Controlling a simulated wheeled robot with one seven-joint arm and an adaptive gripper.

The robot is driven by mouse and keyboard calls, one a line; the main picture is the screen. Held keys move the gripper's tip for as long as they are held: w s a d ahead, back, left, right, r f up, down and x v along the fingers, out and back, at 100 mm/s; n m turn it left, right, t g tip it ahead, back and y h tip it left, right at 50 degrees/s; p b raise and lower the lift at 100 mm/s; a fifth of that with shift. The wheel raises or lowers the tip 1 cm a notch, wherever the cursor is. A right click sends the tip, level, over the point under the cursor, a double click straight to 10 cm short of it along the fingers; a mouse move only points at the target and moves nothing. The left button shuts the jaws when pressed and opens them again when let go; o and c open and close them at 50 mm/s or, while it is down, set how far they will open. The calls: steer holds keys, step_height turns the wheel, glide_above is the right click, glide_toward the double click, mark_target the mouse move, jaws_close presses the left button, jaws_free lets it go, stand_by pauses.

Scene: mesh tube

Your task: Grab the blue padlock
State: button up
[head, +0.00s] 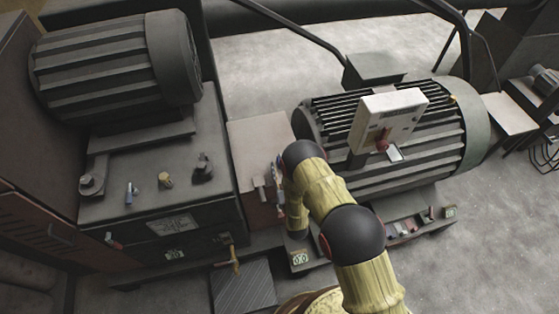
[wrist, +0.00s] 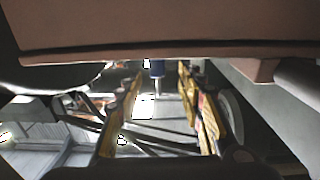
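A small blue object, which looks like the blue padlock (wrist: 157,68), hangs below the edge of a reddish-brown surface in the wrist view. A thin pale part extends down from it. My gripper (wrist: 160,82) is open, with its yellow fingers on either side of the blue object in the picture. I cannot tell whether either finger touches it. In the head view my arm reaches the pinkish-brown box between the two machines and mostly hides my gripper. A small bluish patch beside the arm there is too small to identify.
The reddish-brown box (wrist: 160,35) fills the top of the wrist view. In the head view, a finned motor (head: 430,150) with a pale switch box (head: 390,115) stands right of my arm. A dark machine (head: 160,225) with small fittings stands left. Open floor (head: 490,240) lies at right.

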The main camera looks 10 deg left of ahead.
steer(key=shift+r+x, duration=0.15)
steer(key=shift+x, duration=1.05)
steer(key=shift+r+x, duration=0.15)
steer(key=shift+x, duration=1)
steer(key=shift+d, duration=0.15)
steer(key=shift+c, duration=0.2)
jaws_close()
